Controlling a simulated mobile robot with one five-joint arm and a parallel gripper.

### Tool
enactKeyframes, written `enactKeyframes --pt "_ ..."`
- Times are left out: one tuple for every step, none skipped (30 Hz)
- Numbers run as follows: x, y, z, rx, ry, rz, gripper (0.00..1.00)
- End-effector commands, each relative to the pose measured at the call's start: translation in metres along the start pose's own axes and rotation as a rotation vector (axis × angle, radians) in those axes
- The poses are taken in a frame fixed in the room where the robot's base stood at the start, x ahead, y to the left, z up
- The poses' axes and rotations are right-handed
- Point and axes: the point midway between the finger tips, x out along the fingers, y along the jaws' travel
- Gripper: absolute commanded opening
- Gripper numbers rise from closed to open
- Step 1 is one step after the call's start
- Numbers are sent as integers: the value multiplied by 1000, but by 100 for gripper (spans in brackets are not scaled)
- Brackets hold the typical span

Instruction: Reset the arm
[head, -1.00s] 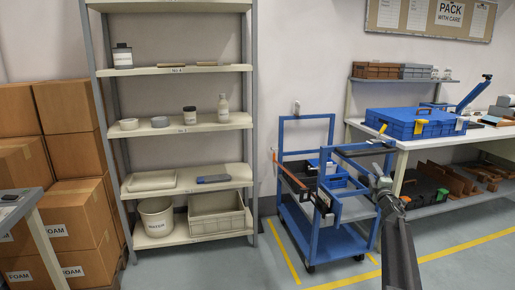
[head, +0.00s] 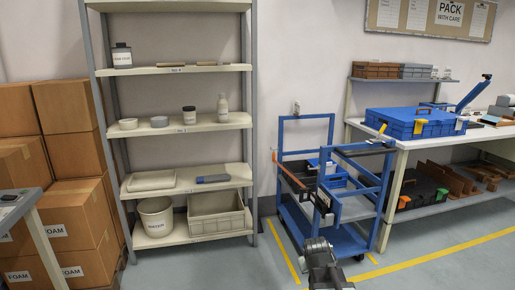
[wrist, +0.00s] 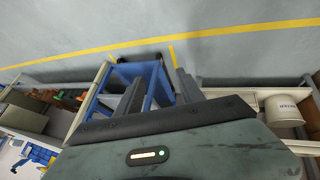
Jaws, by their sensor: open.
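My gripper (head: 319,246) shows at the bottom of the head view, low in front of the blue cart, with its arm foreshortened below it. In the wrist view my gripper (wrist: 159,88) has two dark fingers spread apart with nothing between them. The blue cart (head: 345,240) stands on the floor between the shelf and the workbench. Part of its blue frame also shows behind the fingers in the wrist view (wrist: 159,90). The fingertips are small and hard to make out in the head view.
A tall shelf (head: 180,70) with bottles and bins stands left of the cart. Stacked cardboard boxes (head: 70,215) are at the far left. A workbench (head: 400,142) with a blue case (head: 410,122) is at the right. Floor with yellow lines (head: 460,246) lies open at the front right.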

Motion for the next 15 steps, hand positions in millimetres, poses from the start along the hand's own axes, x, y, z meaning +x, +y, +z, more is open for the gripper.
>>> enactKeyframes --pt "-8 -14 28 39 -77 -47 45" --pt "-11 -21 43 62 -125 -75 45" --pt "-17 -31 61 90 -186 -110 45" --pt "-21 -38 73 108 -231 -135 45" --pt "-26 -45 85 126 -275 -159 45" --pt "-33 -53 100 147 -335 -188 45" --pt "-39 -60 110 162 -381 -210 45" --pt "-45 -65 120 178 -429 -230 45" --pt "-52 -71 132 197 -497 -250 45" --pt "-58 -72 142 213 -548 -253 45" --pt "-71 -66 132 224 -546 -247 45" --pt "-83 -61 125 222 -542 -247 45" --pt "-90 -59 120 221 -541 -246 45" --pt "-96 -57 117 221 -540 -246 45" --pt "-105 -53 111 220 -540 -246 45"
